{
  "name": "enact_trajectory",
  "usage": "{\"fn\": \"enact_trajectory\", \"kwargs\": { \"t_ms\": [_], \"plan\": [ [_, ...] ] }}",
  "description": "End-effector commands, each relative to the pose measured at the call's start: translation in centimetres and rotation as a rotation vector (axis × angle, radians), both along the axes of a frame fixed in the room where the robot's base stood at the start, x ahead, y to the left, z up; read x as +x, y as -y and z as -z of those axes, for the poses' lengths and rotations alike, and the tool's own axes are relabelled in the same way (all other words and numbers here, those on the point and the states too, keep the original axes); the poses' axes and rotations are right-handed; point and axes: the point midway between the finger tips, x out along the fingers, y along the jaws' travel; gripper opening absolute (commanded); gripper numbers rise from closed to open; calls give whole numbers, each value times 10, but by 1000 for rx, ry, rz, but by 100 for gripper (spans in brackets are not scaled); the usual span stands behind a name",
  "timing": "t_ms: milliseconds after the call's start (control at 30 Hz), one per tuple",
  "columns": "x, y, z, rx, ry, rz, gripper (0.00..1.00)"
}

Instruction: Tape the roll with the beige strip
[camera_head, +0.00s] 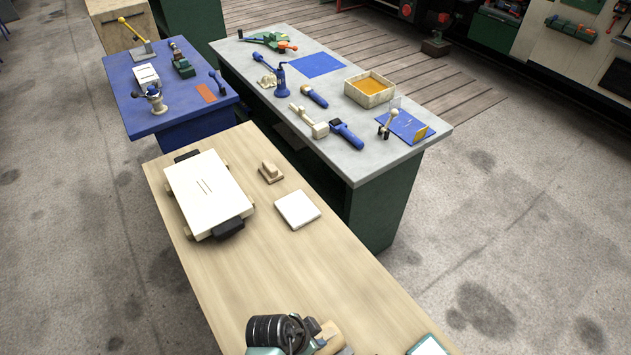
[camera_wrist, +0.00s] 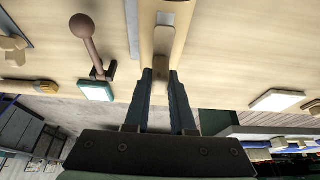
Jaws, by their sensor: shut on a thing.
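In the wrist view my gripper (camera_wrist: 161,74) has its two dark fingers close together on a small tan strip-like piece (camera_wrist: 162,62), which I take to be the beige strip. Just beyond the fingertips lies a longer, rounded pale-wood piece (camera_wrist: 172,35), perhaps the roll. I cannot tell whether the strip touches it. In the head view a beige wooden piece (camera_head: 330,338) shows at the bottom of the wooden table, beside my dark wrist parts, which hide much of it. The fingers are not clear there.
The wooden table (camera_head: 250,255) also holds a white board on blocks (camera_head: 207,190), a small wooden block (camera_head: 270,172), a white pad (camera_head: 297,209) and a green-edged plate (camera_head: 428,346). In the wrist view a ball-topped lever (camera_wrist: 82,26) stands left of my fingers. The table's middle is clear.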

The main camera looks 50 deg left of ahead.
Motion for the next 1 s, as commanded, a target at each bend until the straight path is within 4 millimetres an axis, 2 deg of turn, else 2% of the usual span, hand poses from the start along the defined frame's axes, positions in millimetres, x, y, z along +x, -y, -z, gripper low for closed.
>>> {"fn": "enact_trajectory", "kwargs": {
  "t_ms": [33,133,1000],
  "plan": [
    [0,0,6,0,1,0,0],
    [0,0,10,0,1,0,0],
    [0,0,12,1,1,0,0]
  ]
}}
